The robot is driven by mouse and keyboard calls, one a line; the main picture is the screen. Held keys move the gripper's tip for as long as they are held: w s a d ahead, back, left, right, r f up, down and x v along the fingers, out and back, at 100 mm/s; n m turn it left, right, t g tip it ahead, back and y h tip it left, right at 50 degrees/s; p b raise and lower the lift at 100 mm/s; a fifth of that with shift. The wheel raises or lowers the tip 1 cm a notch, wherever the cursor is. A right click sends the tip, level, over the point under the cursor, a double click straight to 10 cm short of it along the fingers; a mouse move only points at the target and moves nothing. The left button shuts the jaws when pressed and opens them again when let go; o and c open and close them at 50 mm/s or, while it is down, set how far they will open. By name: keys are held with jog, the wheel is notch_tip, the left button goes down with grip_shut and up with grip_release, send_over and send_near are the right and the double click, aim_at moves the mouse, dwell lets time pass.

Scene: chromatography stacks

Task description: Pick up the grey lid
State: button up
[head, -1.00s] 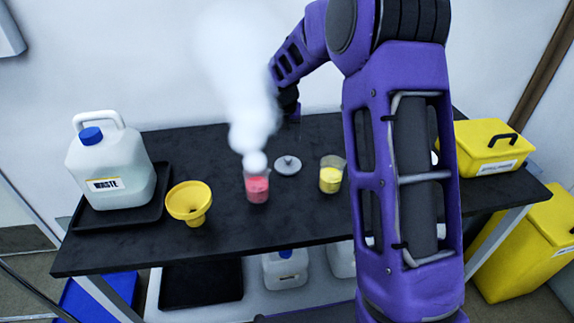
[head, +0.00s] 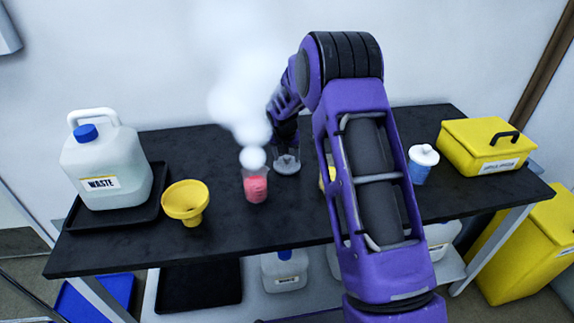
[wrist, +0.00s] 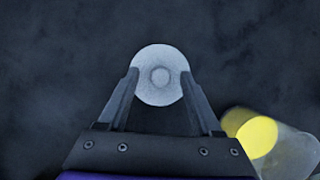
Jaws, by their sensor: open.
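The grey lid (head: 287,165) lies flat on the black bench, a round disc with a small knob in its middle. In the wrist view the lid (wrist: 160,58) shows between and just beyond my fingertips. My gripper (head: 287,150) points down right over the lid, and its fingers are spread to either side of the knob. In the wrist view my gripper (wrist: 160,78) is open with nothing held. Whether the fingertips touch the lid, I cannot tell.
A beaker of pink liquid (head: 255,187) giving off white vapour stands left of the lid. A beaker of yellow liquid (wrist: 257,137) is close on the right, mostly hidden by my arm in the head view. A yellow funnel (head: 185,198) and waste jug (head: 105,165) stand left.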

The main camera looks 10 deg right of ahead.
grip_shut()
dwell(0.3)
jog(key=shift+r, duration=0.15)
